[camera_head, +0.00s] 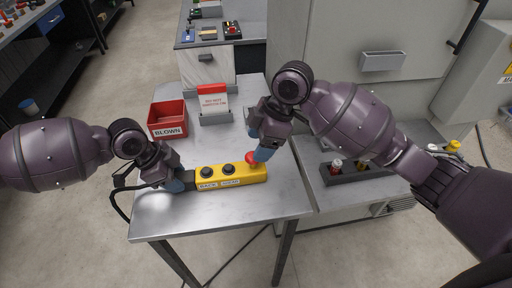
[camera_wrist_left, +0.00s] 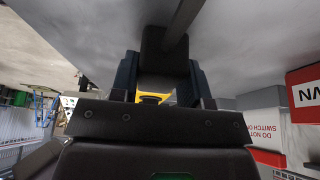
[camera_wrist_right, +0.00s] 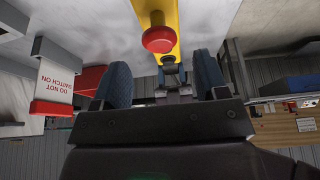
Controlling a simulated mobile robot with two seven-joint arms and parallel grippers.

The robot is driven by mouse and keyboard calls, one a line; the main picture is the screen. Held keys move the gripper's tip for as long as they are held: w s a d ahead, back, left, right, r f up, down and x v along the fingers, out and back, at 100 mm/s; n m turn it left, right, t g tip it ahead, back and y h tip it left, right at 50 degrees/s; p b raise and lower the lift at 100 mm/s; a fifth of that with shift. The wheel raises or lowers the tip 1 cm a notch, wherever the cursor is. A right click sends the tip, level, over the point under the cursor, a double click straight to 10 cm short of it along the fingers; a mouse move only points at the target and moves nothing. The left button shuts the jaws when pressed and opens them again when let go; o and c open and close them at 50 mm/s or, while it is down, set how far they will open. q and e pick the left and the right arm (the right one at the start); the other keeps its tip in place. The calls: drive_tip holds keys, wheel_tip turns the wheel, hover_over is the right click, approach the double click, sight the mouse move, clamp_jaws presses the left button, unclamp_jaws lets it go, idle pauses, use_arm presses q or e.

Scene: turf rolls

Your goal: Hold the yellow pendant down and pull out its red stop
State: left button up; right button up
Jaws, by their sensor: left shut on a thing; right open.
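The yellow pendant (camera_head: 232,174) lies on the metal table, with two black buttons and labels on it. Its red stop (camera_head: 252,158) is a round mushroom button near its right end. My left gripper (camera_head: 183,183) is shut on the pendant's dark left end, where the cable leaves; it also shows in the left wrist view (camera_wrist_left: 158,80). My right gripper (camera_head: 262,150) is open, at the red stop. In the right wrist view the red stop (camera_wrist_right: 158,39) lies beyond the open blue fingertips (camera_wrist_right: 165,75), apart from them.
A red bin marked BLOWN (camera_head: 168,119) and a holder with a DO NOT SWITCH ON card (camera_head: 213,102) stand behind the pendant. A dark tray (camera_head: 345,175) with small parts sits on the right-hand surface. The table's front is clear.

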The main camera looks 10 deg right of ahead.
use_arm(q)
drive_tip(key=shift+a+f, duration=0.2)
drive_tip(key=shift+f, duration=0.05)
use_arm(e)
drive_tip(key=v, duration=0.9)
drive_tip(key=shift+d+r, duration=0.1)
use_arm(q)
drive_tip(key=o, duration=1.3)
drive_tip(key=shift+c, duration=0.2)
drive_tip(key=shift+d+r, duration=0.1)
drive_tip(key=shift+r, duration=0.05)
